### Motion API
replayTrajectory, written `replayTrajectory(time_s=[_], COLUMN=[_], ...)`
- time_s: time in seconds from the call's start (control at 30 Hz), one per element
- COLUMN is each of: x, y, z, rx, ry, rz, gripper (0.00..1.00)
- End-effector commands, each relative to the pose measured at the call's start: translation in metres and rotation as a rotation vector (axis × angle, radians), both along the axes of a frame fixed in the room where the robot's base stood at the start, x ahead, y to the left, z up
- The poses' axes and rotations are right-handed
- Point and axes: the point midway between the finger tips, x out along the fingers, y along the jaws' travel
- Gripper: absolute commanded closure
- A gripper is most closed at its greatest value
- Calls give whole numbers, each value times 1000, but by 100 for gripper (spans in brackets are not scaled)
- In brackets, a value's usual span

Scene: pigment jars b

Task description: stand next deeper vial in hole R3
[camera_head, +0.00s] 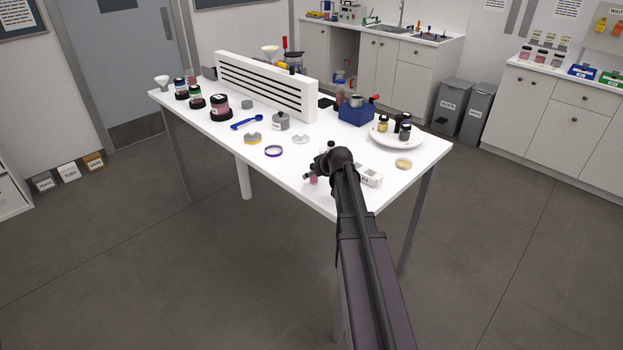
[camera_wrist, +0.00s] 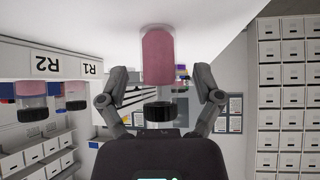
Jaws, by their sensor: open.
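A pink vial with a black cap (camera_wrist: 158,58) stands on the white table, in an upside-down wrist view. My gripper (camera_wrist: 160,95) is open, with one finger on each side of the vial and visible gaps between. In the head view my gripper (camera_head: 313,176) is low by the table's near edge beside a small pink patch, probably this vial. The white rack (camera_wrist: 12,58) shows labels R1 and R2. Two pink vials with black caps (camera_wrist: 32,100) (camera_wrist: 75,92) project from its top by these labels. In the head view my arm hides part of the rack (camera_head: 369,174); R3 cannot be made out.
A white plate (camera_head: 380,141) with several small jars and a blue device (camera_head: 355,116) stand behind the rack. A tan disc (camera_head: 403,163) lies to its right. A purple ring (camera_head: 273,151) lies to the left. A white slotted panel (camera_head: 262,85) stands along the back.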

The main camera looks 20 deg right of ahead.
Motion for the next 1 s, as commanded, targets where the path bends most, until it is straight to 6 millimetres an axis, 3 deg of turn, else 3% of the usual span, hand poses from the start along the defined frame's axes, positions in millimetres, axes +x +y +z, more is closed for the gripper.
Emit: replayTrajectory(time_s=[0.47, 0.57, 0.7, 0.77, 1.0], x=[0, 0, 0, 0, 0], y=[0, 0, 0, 0, 0], z=[0, 0, 0, 0, 0], rx=[0, 0, 0, 0, 0], ry=[0, 0, 0, 0, 0], rz=[0, 0, 0, 0, 0], gripper=[17, 40, 82, 98, 99])
